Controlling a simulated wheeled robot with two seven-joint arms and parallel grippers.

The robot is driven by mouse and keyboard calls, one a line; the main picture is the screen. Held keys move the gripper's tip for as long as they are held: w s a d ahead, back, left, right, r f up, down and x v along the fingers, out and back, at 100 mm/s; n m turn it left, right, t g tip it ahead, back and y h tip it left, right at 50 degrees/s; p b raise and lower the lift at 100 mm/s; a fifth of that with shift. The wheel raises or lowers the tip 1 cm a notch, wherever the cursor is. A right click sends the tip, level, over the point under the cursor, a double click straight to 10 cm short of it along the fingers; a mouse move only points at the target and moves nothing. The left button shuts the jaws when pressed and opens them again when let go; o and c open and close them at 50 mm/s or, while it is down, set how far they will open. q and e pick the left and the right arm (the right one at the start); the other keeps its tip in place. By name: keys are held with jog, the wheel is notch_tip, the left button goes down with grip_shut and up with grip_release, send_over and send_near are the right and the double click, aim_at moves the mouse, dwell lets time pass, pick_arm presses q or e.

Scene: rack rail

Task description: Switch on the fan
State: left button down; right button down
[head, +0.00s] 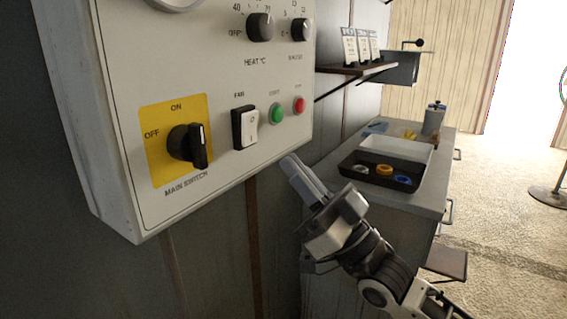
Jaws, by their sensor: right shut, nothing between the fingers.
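The fan switch (246,127) is a white rocker in a black frame on the wall control panel (200,85), under a small label that seems to read FAN. I cannot tell which way the rocker is tipped. My right gripper (291,165) is shut and empty. In the picture its fingertips are just below the panel's lower edge, below and to the right of the fan switch, apart from it. My left gripper is out of view.
The panel also holds a black main switch knob (188,146) on a yellow plate, a green button (277,113), a red button (299,105), a heat knob (260,27) and another knob (300,30). A counter (426,190) with a black tray (352,172) of tape-like rings stands behind my right gripper.

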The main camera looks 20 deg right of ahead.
jog(key=w+f+b+v, duration=0.1)
jog(key=b+v, duration=0.1)
jog(key=v, duration=0.6)
jog(key=shift+a+f, duration=0.25)
jog(key=shift+a, duration=0.05)
jog(key=a+f+m+g+h, duration=0.25)
jog(key=f+m+h, duration=0.4)
jog(key=f, duration=1.05)
jog(key=s+a+f+g+h, duration=0.1)
jog(key=s+f+g+h, duration=0.2)
jog(key=s+f, duration=0.2)
jog(key=s+a+f+g+h, duration=0.1)
jog(key=s+f+g+h, duration=0.2)
jog(key=f, duration=0.9)
jog(key=s+g, duration=0.1)
jog(key=s, duration=0.2)
jog(key=shift+f+n+h, duration=0.25)
jog(key=shift+n+h, duration=0.1)
